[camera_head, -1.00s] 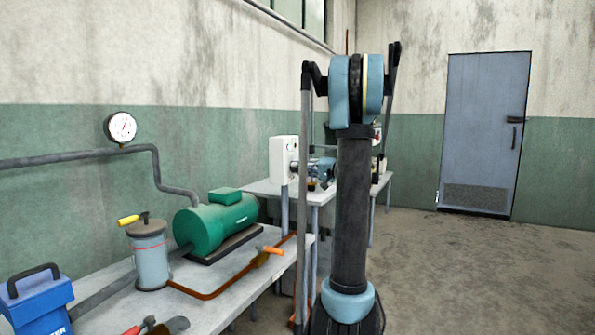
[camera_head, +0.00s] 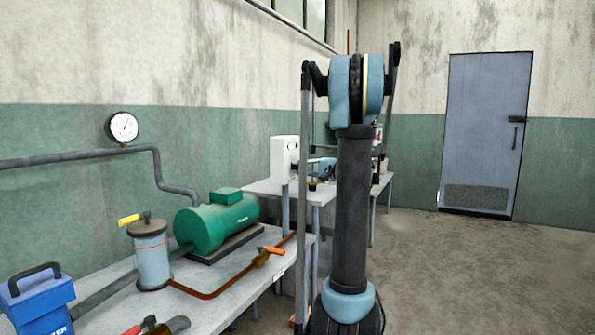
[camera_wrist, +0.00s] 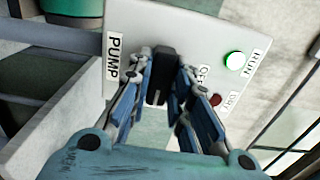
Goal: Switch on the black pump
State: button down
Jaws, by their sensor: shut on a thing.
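A white control box (camera_wrist: 190,30) marked PUMP fills the upper part of the wrist view. Its green lamp (camera_wrist: 235,61) beside RUN is bright. A dark red lamp (camera_wrist: 214,100) sits by DRY, and the word OFF is partly covered by a finger. A black switch handle (camera_wrist: 158,88) stands out from the box between my fingers. My gripper (camera_wrist: 164,62) is shut on this handle. In the head view, my gripper is small and partly hidden at a white box (camera_head: 283,158) on the far table. I cannot make out a black pump.
A green motor unit (camera_head: 217,225), a grey canister (camera_head: 151,258) and a blue toolbox (camera_head: 37,302) stand on the near bench. A gauge (camera_head: 122,127) hangs on the wall. The floor towards the grey-blue door (camera_head: 483,130) is clear.

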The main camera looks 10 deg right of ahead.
jog(key=shift+f, duration=0.15)
jog(key=c, duration=1.5)
grip_release()
jog(key=v, duration=1.2)
jog(key=shift+w, duration=0.1)
